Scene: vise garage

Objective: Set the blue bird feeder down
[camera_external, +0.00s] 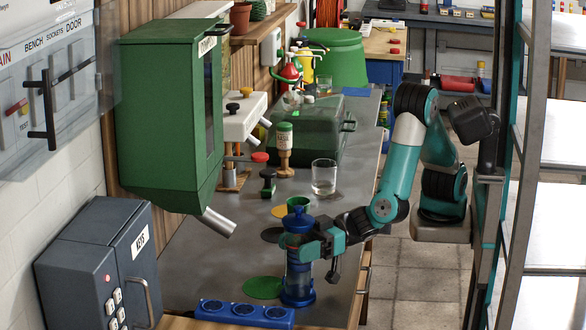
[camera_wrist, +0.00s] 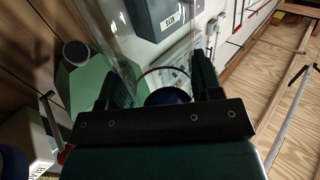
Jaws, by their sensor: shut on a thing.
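The blue bird feeder (camera_external: 299,285) has a blue top, a clear tube and a blue base. It is upright over the front part of the grey bench (camera_external: 205,262), beside a flat green disc (camera_external: 262,288). I cannot tell whether its base touches the bench. My gripper (camera_external: 312,243) is shut on the feeder's upper part, reaching in from the right. In the wrist view, the fingers of my gripper (camera_wrist: 160,84) stand on either side of the feeder's dark blue top (camera_wrist: 168,96); the rest of the feeder is mostly hidden there.
A blue block with round recesses (camera_external: 243,313) lies at the near bench edge. Yellow (camera_external: 282,211) and dark (camera_external: 271,235) discs lie behind the feeder. A glass (camera_external: 323,178) stands farther back. A green dispenser (camera_external: 160,115) overhangs the left; a metal rack (camera_external: 507,165) stands right.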

